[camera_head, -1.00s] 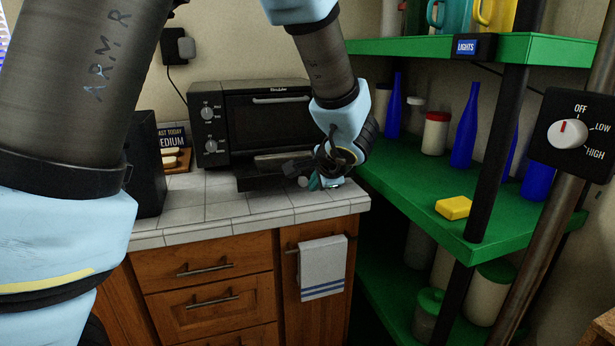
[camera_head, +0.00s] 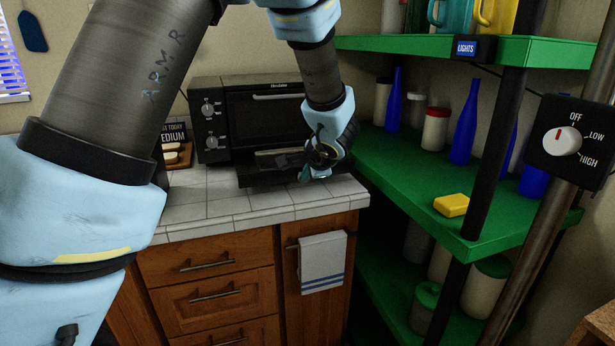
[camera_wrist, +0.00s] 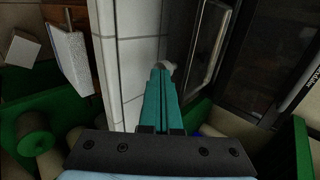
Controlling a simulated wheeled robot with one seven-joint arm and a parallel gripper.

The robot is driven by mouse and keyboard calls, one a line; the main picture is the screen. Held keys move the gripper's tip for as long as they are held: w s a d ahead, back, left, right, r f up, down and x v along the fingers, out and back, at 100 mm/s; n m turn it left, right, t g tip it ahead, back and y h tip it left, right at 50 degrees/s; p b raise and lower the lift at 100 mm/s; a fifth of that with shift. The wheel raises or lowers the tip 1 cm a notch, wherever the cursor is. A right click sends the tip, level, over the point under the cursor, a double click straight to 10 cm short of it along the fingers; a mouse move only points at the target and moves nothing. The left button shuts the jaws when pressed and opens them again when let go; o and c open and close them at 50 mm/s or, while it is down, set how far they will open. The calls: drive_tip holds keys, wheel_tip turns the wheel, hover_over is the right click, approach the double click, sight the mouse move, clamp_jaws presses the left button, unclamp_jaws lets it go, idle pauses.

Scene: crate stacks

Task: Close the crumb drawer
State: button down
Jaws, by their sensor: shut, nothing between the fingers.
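The black toaster oven (camera_head: 215,145) stands on the white tiled counter. Its dark crumb drawer (camera_head: 262,180) sticks out at the bottom front, low over the tiles. My gripper (camera_head: 305,175) is shut and empty, with teal fingers at the drawer's right front end. In the wrist view the shut fingers (camera_wrist: 161,72) point at a pale round knob (camera_wrist: 168,66) beside the drawer's dark edge. I cannot tell whether they touch it. The oven door handle (camera_wrist: 209,55) is to the right of the fingers there. My gripper hides part of the drawer front.
Green shelves (camera_head: 400,180) with blue bottles and jars stand close to the right of my gripper. A yellow block (camera_head: 451,205) lies on the middle shelf. A towel (camera_head: 322,262) hangs below the counter. The front-left tiles (camera_head: 210,205) are clear.

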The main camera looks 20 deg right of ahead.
drive_tip(key=w, duration=0.6)
drive_tip(key=w+d+p, duration=0.1)
drive_tip(key=w, duration=0.6)
drive_tip(key=w+d+p, duration=0.1)
drive_tip(key=w, duration=0.6)
drive_tip(key=shift+w+d, duration=0.2)
drive_tip(key=shift+d, duration=0.05)
drive_tip(key=shift+w, duration=0.15)
drive_tip(key=shift+a+r, duration=0.1)
drive_tip(key=shift+r, duration=0.05)
